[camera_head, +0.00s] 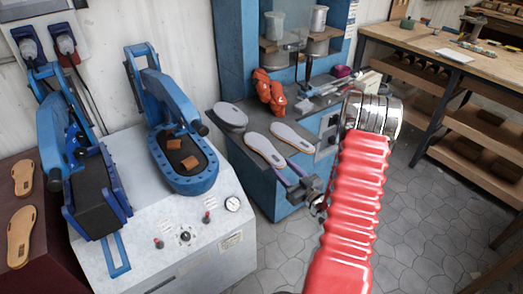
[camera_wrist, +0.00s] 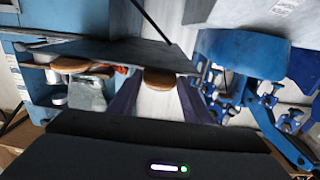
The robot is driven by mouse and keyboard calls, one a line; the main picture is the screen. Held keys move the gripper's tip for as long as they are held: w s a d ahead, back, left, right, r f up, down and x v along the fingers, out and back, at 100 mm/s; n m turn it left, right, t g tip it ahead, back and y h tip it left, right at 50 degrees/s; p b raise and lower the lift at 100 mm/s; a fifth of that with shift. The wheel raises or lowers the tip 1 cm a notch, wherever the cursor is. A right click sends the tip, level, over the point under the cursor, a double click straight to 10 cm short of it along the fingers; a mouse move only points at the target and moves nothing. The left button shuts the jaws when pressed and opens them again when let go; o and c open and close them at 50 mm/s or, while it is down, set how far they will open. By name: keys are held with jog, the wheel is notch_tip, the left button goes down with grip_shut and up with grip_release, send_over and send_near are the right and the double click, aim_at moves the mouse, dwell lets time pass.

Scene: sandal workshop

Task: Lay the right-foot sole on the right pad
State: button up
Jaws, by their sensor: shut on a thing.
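A pale grey sole (camera_head: 264,149) lies at the near edge of the dark bench top, its near end at my gripper (camera_head: 290,178). In the wrist view the fingers of my gripper (camera_wrist: 157,98) stand either side of a brown rounded end of this sole (camera_wrist: 158,78). My gripper is shut on it; which foot it fits I cannot tell. A second pale sole (camera_head: 292,137) lies to its right, apart from my gripper. The right pad (camera_head: 183,178), dark with a blue rim, sits under the right press arm and bears two small brown pieces (camera_head: 181,152).
The left press (camera_head: 95,190) stands beside the right one on a white cabinet (camera_head: 165,245). A darker grey sole (camera_head: 230,115), orange gloves (camera_head: 269,92) and tools crowd the bench. Tan soles (camera_head: 20,235) lie far left. A wooden workbench (camera_head: 440,45) stands right; open floor lies between.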

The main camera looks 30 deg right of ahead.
jog(key=shift+r, duration=0.4)
